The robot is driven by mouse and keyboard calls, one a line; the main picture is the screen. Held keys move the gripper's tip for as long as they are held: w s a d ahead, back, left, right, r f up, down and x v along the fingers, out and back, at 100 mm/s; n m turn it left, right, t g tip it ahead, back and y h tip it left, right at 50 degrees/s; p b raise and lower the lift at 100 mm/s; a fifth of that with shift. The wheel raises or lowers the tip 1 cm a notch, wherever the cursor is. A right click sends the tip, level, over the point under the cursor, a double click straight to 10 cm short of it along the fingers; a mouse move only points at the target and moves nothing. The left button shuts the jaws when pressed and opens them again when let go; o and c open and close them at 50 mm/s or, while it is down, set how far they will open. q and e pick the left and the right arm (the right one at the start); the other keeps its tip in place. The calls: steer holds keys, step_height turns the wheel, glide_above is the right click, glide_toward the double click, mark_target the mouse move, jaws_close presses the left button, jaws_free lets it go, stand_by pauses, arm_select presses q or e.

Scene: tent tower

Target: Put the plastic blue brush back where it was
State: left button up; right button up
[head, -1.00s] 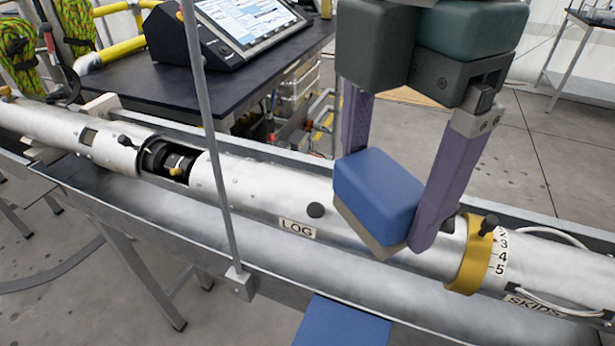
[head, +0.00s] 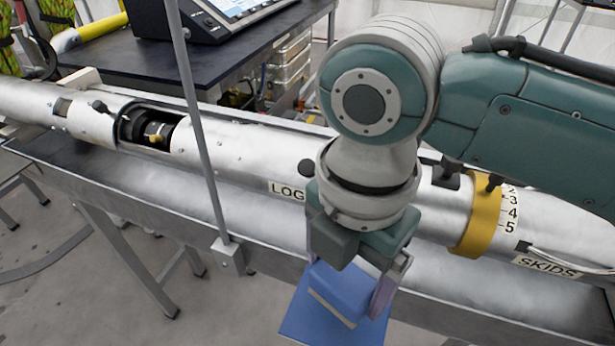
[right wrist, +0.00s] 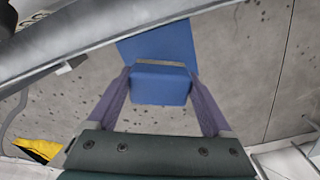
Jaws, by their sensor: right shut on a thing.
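The plastic blue brush (head: 340,290) is a blue block with a pale grey strip along its lower edge. My right gripper (head: 345,284) is shut on it, a finger on each side, in front of the trough. In the right wrist view the brush (right wrist: 160,88) sits between the two purple fingers. A flat blue plate (head: 300,318) shows beside and beneath the brush in the head view. The plate (right wrist: 150,44) also shows past the brush in the right wrist view. I cannot tell whether brush and plate touch. My left gripper is not in view.
A long metal tube (head: 235,150) with a yellow ring (head: 482,222) lies in a grey trough (head: 110,190) behind the brush. A thin upright rod (head: 196,120) stands on the trough's near side. A dark table (head: 130,62) stands behind.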

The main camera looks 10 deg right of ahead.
mark_target(343, 295)
steer(key=shift+f+b, duration=0.4)
steer(key=shift+f, duration=1.55)
steer(key=shift+f, duration=0.15)
steer(key=o, duration=1.1)
